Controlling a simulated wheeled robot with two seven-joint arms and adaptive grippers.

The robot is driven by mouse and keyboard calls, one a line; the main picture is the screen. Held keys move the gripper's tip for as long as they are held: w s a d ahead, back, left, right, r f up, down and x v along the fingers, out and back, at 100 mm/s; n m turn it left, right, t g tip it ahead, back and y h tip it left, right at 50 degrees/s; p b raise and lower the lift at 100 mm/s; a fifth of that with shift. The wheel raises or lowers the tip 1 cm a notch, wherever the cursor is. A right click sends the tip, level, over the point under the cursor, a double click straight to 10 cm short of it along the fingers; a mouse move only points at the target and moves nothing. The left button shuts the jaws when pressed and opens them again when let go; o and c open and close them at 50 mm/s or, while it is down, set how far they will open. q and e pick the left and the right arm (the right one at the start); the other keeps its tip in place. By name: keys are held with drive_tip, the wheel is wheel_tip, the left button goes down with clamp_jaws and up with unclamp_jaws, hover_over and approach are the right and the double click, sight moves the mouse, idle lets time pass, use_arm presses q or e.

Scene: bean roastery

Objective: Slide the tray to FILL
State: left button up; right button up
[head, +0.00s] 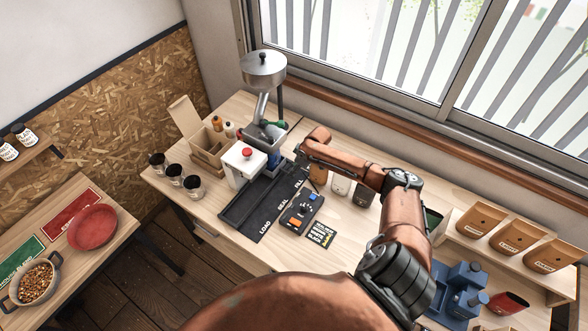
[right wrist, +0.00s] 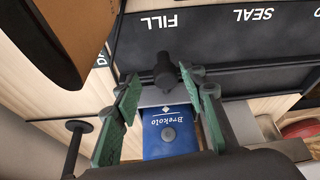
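The dark track (head: 262,208) on the bench is marked LOAD, SEAL and FILL, with FILL at its far end by the hopper. In the right wrist view, a dark knob (right wrist: 164,72) stands near the FILL mark beside a grey plate, apparently the tray (right wrist: 150,97). A blue pouch marked Brekolo (right wrist: 172,140) lies by it; its blue also shows in the head view (head: 272,157). My right gripper (right wrist: 160,88) has its green fingers apart, on either side of the knob, with a visible gap at the left finger. My left gripper is out of view.
A steel hopper (head: 264,70) rises behind the track. A white box with a red button (head: 246,156) stands at the track's left. A control panel (head: 300,212) and dark colour card (head: 321,234) lie right of it. Cups (head: 175,173) and a cardboard box (head: 207,150) stand left.

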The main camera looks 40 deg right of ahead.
drive_tip(key=shift+a+r, duration=0.15)
drive_tip(key=v, duration=1.1)
drive_tip(key=shift+s+r, duration=0.25)
drive_tip(key=shift+r, duration=0.05)
